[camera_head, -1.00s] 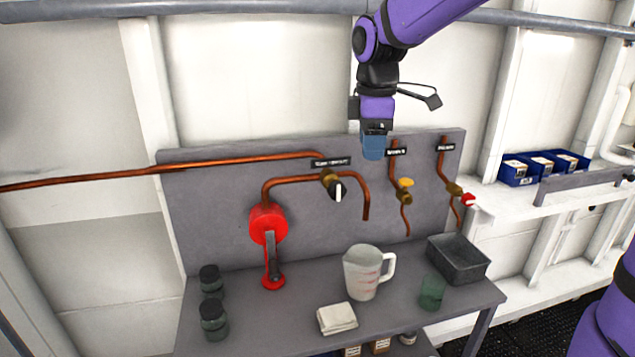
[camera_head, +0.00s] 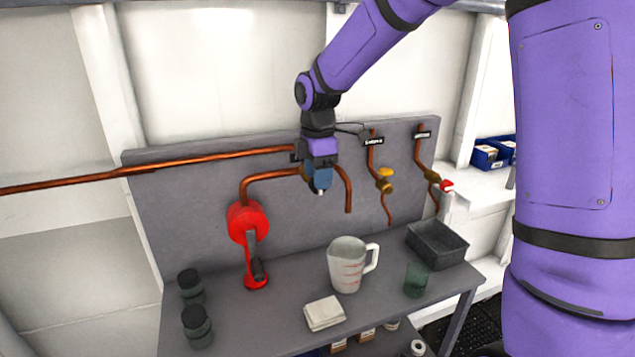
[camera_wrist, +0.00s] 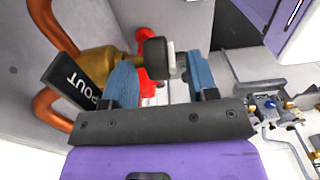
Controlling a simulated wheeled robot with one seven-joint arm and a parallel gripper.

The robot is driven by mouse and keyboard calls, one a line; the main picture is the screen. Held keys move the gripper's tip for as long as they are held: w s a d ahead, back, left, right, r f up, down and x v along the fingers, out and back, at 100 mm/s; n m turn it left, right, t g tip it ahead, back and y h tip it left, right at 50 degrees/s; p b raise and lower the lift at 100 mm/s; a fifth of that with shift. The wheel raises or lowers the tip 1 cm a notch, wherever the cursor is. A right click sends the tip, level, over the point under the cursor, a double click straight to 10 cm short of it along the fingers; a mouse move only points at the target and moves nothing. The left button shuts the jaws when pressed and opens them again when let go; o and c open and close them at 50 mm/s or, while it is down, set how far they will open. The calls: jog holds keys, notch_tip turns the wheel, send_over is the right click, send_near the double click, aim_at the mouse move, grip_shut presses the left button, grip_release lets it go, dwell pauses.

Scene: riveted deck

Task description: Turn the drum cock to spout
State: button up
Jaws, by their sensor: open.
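The drum cock's brass body (camera_wrist: 98,66) sits in a copper pipe on the grey backboard, with its black handle (camera_wrist: 155,54) and a pale grey end piece sticking out. A black tag (camera_wrist: 72,83) beside it shows the letters "POUT". My gripper (camera_wrist: 160,68) is open, with one blue finger on each side of the handle; I cannot tell whether they touch it. In the head view my gripper (camera_head: 320,190) hides the cock. The copper spout pipe (camera_head: 347,190) bends down just right of it, above the measuring jug (camera_head: 347,266).
Two more cocks, with a yellow handle (camera_head: 386,172) and a red handle (camera_head: 446,185), are to the right. A red round fitting (camera_head: 247,222) is to the left. A cloth (camera_head: 324,313), green cup (camera_head: 417,280), grey tray (camera_head: 437,245) and dark jars (camera_head: 197,326) stand on the bench.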

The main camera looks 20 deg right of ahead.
jog(key=shift+f, duration=1.05)
jog(key=c, duration=0.9)
